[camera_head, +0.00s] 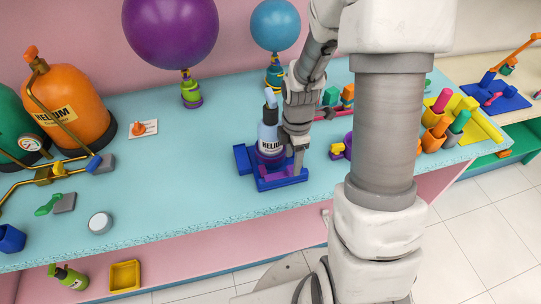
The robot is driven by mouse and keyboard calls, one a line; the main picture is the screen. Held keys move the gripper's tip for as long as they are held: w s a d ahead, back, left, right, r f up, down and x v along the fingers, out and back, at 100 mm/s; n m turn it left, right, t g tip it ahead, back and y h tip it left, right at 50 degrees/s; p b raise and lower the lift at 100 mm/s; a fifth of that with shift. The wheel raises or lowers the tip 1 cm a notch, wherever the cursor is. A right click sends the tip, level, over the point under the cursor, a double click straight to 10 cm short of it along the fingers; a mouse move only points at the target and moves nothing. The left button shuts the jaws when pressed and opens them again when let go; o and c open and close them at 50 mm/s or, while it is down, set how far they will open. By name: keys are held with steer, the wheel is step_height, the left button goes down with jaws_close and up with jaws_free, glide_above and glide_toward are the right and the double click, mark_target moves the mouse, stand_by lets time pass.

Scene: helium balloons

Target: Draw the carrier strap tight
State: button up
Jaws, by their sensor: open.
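The carrier (270,184) is a blue cradle on the turquoise counter, at the middle of the view. A small pale-blue cylinder (268,136) marked HELIUM stands upright in it. A dark purple band shows around the cylinder's lower part; I cannot tell whether this is the strap, nor how tight it is. My gripper (297,163) is open and points down at the right side of the cylinder, over the carrier. It hides part of the carrier's right side. I cannot tell whether its fingers touch anything.
A large orange helium tank (72,108) stands at the left. Purple (170,30) and blue (275,25) balloons float behind. A yellow tray (480,125) with coloured pieces lies right, beyond my arm.

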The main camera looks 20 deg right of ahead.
step_height(320, 180, up, 14)
steer(key=p, duration=1)
steer(key=shift+p, duration=0.4)
steer(key=shift+r, duration=0.1)
stand_by(0.7)
step_height(320, 180, up, 10)
steer(key=m+t+b, duration=0.3)
steer(key=m+b, duration=0.1)
steer(key=m, duration=0.4)
glide_above(292, 168)
steer(key=s+a, duration=0.2)
steer(key=s, duration=0.2)
steer(key=s+a+r+m+t+b, duration=0.2)
steer(key=s+r+m, duration=0.3)
steer(key=s+m, duration=0.4)
steer(key=shift+s+a+m+t+b, duration=0.3)
steer(key=shift+s+a+m+b, duration=0.15)
steer(key=shift+b, duration=0.3)
steer(key=shift+d+r, duration=0.1)
steer(key=shift+d, duration=0.05)
